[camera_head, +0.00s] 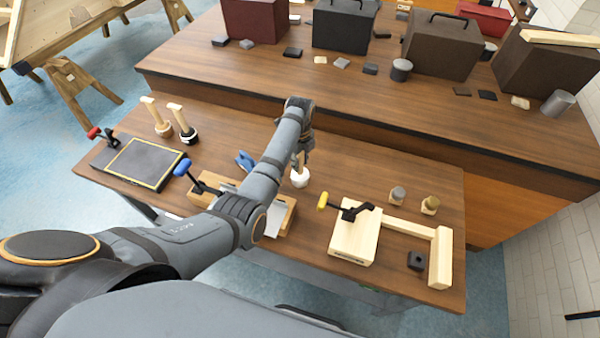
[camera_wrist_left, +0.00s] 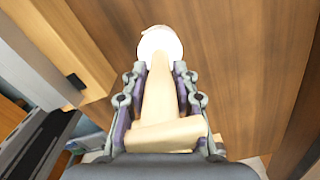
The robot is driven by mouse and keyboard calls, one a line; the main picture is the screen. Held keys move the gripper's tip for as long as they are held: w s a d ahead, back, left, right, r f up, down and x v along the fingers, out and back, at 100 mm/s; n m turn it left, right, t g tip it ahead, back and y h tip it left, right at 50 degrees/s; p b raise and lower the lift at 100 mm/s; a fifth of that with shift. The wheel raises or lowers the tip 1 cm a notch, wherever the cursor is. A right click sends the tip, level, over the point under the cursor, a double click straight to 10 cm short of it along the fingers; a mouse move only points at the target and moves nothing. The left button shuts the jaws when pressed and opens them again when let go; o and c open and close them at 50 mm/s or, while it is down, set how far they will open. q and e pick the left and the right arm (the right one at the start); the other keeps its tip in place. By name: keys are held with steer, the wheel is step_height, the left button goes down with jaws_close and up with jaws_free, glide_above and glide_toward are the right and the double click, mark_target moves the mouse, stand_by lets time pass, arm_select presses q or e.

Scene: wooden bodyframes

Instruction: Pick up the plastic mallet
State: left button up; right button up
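The plastic mallet has a round white head (camera_head: 299,179) and a light wooden handle, and it stands head-down on the front table. In the left wrist view its white head (camera_wrist_left: 159,44) is at the top and its handle (camera_wrist_left: 158,92) runs down between the fingers. My left gripper (camera_head: 302,153) is over the mallet from above, hiding much of the handle in the head view. In the left wrist view the gripper (camera_wrist_left: 159,75) is open, with a finger on each side of the handle and narrow gaps between. My right gripper is not in view.
A wooden block with a yellow-handled clamp (camera_head: 353,235) is to the right. A blue-handled clamp (camera_head: 182,168) is at the left. A raised counter (camera_head: 250,75) lies behind.

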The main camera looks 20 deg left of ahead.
arm_select(q)
jaws_close()
